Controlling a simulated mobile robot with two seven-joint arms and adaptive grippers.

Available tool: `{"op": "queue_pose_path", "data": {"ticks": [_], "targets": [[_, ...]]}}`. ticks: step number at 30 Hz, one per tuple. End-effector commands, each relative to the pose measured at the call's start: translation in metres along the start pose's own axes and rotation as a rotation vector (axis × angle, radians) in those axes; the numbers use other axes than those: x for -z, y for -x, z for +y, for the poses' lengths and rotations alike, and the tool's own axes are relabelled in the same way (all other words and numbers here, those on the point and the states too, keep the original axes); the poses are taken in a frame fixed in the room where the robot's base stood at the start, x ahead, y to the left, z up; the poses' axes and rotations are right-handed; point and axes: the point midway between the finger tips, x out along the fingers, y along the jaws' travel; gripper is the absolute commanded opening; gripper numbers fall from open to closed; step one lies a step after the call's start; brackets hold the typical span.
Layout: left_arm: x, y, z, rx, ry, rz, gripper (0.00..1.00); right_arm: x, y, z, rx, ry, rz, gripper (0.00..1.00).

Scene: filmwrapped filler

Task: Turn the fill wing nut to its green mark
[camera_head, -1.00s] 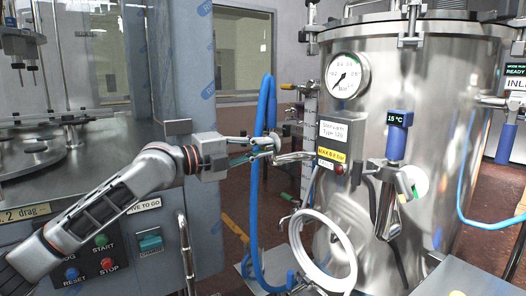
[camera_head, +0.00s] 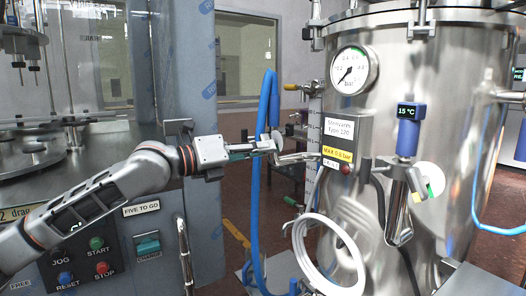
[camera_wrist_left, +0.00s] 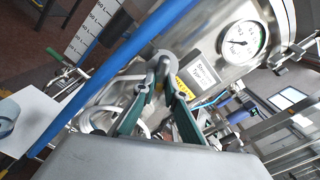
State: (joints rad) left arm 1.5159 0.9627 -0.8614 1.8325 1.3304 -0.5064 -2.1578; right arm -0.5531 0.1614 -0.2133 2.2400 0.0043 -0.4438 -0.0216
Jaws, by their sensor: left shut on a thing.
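My left gripper (camera_head: 268,146) is at the front of the steel tank, beside the blue hose, with its fingers shut on a small grey metal part, which I take to be the wing nut (camera_wrist_left: 161,68). In the left wrist view, the two green-padded fingers (camera_wrist_left: 156,98) converge on this part. The fingers partly cover it, and how its wings are turned is hard to tell. A bent metal pipe (camera_head: 298,158) runs from the fingertips towards the tank. I cannot make out a green mark at the nut. My right gripper is not in view.
The blue hose (camera_head: 264,100) hangs close by the fingertips. The steel tank (camera_head: 450,110) carries a pressure gauge (camera_head: 352,70) and a blue thermometer (camera_head: 408,130). A coiled white hose (camera_head: 328,245) hangs below. A grey machine with a button panel (camera_head: 85,258) stands at left.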

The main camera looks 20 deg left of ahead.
Motion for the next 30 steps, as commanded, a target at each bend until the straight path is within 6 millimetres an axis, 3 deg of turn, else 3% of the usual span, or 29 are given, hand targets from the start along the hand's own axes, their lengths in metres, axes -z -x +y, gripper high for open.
{"op": "queue_pose_path", "data": {"ticks": [9,23,24,25,26,30], "targets": [[0.0034,-0.0006,0.0028,-0.002,-0.095,0.006,0.00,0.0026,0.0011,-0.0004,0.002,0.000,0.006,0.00],[0.0033,-0.0006,0.0026,-0.001,-0.106,0.006,0.00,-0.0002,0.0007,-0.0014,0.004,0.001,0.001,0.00],[0.0034,-0.0006,0.0026,-0.001,-0.106,0.006,0.17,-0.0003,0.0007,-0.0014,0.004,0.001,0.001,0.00],[0.0034,-0.0006,0.0026,-0.001,-0.106,0.006,0.24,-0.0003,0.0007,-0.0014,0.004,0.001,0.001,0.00],[0.0033,-0.0006,0.0026,-0.001,-0.106,0.006,0.28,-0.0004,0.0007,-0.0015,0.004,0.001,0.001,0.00],[0.0021,-0.0004,0.0022,-0.001,-0.106,0.004,0.28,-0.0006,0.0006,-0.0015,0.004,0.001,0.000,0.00]]}}
